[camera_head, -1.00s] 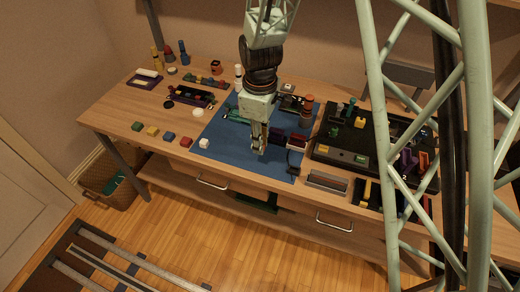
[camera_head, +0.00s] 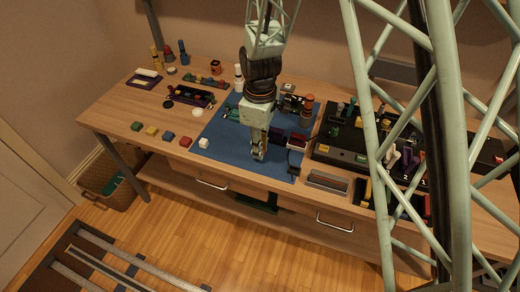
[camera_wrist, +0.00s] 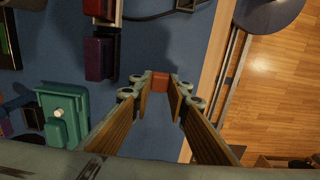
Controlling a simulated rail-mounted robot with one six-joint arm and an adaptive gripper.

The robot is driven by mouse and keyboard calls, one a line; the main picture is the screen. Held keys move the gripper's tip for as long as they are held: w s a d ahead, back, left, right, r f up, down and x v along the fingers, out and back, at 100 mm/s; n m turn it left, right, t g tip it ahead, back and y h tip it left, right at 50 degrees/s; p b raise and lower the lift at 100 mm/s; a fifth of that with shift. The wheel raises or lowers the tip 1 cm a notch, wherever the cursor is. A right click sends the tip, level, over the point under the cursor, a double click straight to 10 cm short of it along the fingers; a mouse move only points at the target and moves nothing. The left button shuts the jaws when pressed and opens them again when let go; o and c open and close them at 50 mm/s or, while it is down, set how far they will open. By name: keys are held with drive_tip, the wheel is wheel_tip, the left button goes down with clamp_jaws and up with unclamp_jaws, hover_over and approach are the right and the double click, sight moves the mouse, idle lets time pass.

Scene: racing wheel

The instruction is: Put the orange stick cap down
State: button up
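In the wrist view, the orange stick cap (camera_wrist: 160,81) shows as a small orange-red block between my fingertips, filling the gap between them. My gripper (camera_wrist: 161,84) is shut on it, with both finger pads along its sides. In the head view, my gripper (camera_head: 259,156) points down over the front part of the blue mat (camera_head: 228,154). The cap cannot be made out there. Whether its underside touches the mat cannot be told.
Dark red and purple blocks (camera_head: 297,141) stand right of my gripper. A green piece (camera_wrist: 65,113) lies left of the fingers in the wrist view. A black tray (camera_head: 340,156) lies to the right. Small colored blocks line the front left. Bare mat surrounds the fingertips.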

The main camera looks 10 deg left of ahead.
drive_tip(key=shift+f, duration=0.15)
drive_tip(key=o, duration=0.6)
drive_tip(key=shift+r, duration=0.2)
wheel_tip(320, 180, up, 12)
drive_tip(key=p, duration=0.2)
idle(0.7)
idle(0.5)
